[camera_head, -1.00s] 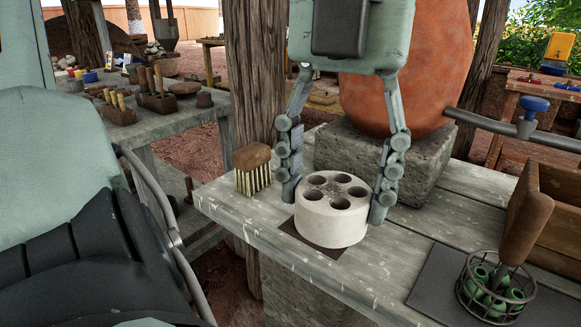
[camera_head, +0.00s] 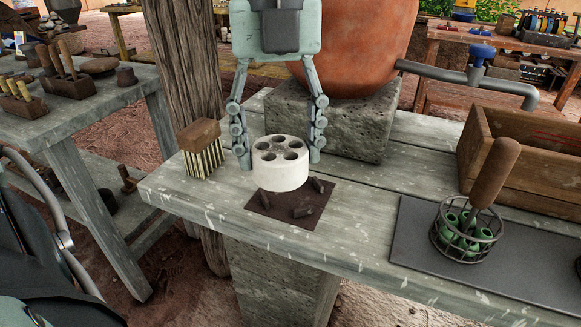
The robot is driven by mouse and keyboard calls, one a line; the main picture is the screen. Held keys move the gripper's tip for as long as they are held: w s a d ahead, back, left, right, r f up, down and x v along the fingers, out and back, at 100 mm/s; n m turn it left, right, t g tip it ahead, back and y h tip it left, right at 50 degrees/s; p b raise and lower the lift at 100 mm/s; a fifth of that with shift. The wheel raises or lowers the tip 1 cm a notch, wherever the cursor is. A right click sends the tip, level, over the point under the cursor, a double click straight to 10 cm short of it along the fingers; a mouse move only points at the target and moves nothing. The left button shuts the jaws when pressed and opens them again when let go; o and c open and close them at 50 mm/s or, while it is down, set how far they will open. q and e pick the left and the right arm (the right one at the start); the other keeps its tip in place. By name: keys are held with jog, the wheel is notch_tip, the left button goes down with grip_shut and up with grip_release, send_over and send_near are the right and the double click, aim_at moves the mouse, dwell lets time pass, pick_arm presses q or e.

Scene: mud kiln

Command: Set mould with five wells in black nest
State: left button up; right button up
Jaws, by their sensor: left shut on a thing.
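The mould (camera_head: 281,178) is a pale, round block with several dark wells in its top. It is upright. My left gripper (camera_head: 279,158) comes down from above with one finger at each side of it, and is shut on it. The black nest (camera_head: 283,208) is a dark square plate with a few short dark blocks on it, near the bench's front edge. The mould's lower edge overlaps the nest's back part in the picture, and the nest's front shows bare. The mould looks raised above the nest; the exact gap is hard to tell. My right gripper is not in view.
A brush (camera_head: 201,150) stands left of the mould. A stone block (camera_head: 350,128) under a clay vessel (camera_head: 352,50) is behind. To the right are a dark mat (camera_head: 410,245), a wire basket (camera_head: 467,238) with green things, and a wooden crate (camera_head: 530,165).

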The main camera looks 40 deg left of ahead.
aim_at(290, 144)
pick_arm(q)
jog(key=w, duration=0.1)
jog(key=w+f, duration=0.1)
jog(key=shift+w+a+f, duration=0.25)
jog(key=shift+w+f, duration=0.1)
jog(key=shift+w, duration=0.05)
jog(key=shift+w+f, duration=0.15)
jog(key=shift+w, duration=0.2)
notch_tip(290, 144, down, 4)
jog(key=shift+a+f, duration=0.1)
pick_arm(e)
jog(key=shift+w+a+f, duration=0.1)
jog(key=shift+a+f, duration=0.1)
pick_arm(q)
jog(key=shift+f, duration=0.1)
jog(key=o, duration=1.5)
jog(key=shift+c, duration=0.2)
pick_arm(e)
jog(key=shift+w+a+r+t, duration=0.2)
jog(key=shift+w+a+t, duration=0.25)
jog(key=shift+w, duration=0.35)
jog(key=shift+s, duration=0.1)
